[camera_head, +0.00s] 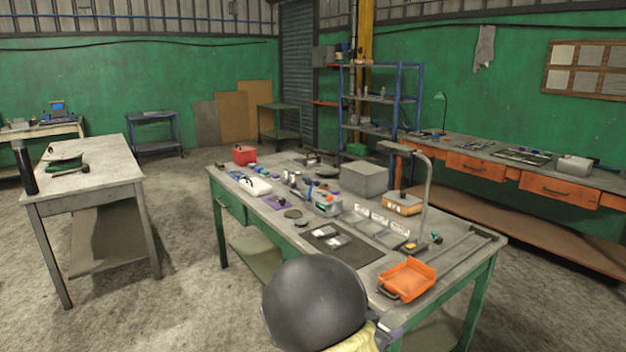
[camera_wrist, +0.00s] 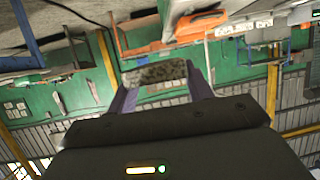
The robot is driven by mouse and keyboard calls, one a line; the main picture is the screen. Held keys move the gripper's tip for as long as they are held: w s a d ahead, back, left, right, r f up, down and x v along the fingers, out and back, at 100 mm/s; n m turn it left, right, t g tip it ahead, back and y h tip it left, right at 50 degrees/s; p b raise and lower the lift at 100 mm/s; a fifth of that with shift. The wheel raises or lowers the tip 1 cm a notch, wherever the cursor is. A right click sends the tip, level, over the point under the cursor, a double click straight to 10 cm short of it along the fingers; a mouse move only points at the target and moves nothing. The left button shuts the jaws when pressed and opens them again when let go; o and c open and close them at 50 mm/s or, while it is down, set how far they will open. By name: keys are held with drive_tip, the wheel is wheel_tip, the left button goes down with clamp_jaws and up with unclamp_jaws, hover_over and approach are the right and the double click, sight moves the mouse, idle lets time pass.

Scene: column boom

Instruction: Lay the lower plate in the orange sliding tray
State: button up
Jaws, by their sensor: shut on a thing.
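The orange tray (camera_head: 407,279) sits at the near right corner of the green-legged workbench (camera_head: 462,247), with its inside bare and a dark handle at its left end. My gripper (camera_wrist: 165,85) shows in the wrist view, shut on a mottled grey-brown piece (camera_wrist: 157,73) that spans the gap between its fingers. I cannot tell from its visible edge whether this is the lower plate. An orange shape (camera_wrist: 200,25), perhaps the tray, shows at the top of the wrist view. In the head view my gripper cannot be made out; a dark rounded part of my arm covers the bench's near edge.
A dark mat (camera_head: 345,249) with two pale rectangular pieces lies left of the tray. A bent grey post (camera_head: 427,190) rises behind it, near a wooden-sided block (camera_head: 402,205) and a grey box (camera_head: 364,179). Two rails run right of the tray. Small items crowd the bench's far left.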

sight(390, 321)
drive_tip(key=shift+w+d, duration=0.5)
drive_tip(key=shift+w, duration=0.05)
drive_tip(key=shift+w+d+r+n+y+p, duration=0.15)
drive_tip(key=shift+d+n+y+p, duration=0.15)
drive_tip(key=shift+p, duration=0.25)
drive_tip(key=shift+w+d+f+n+t+y+p, duration=0.25)
drive_tip(key=shift+w+d+n+t+y+p, duration=0.2)
drive_tip(key=shift+p, duration=0.2)
drive_tip(key=shift+w+d+f+n+t+y+p, duration=0.1)
drive_tip(key=shift+w+f+n+t+y+p, duration=0.1)
drive_tip(key=shift+f+n+t+y+p, duration=0.3)
drive_tip(key=shift+w+f+n+t+y+p, duration=0.15)
drive_tip(key=shift+f+n+t+y+p, duration=0.25)
drive_tip(key=shift+n+y, duration=0.2)
drive_tip(key=s+a+f+n+t+y+p, duration=0.1)
drive_tip(key=s+a+f+n+y+p, duration=0.2)
drive_tip(key=f+n+y, duration=0.3)
drive_tip(key=shift+s+a+f+t+p, duration=0.3)
drive_tip(key=shift+s+f+p, duration=0.5)
drive_tip(key=shift+f, duration=1.3)
drive_tip(key=shift+y, duration=0.25)
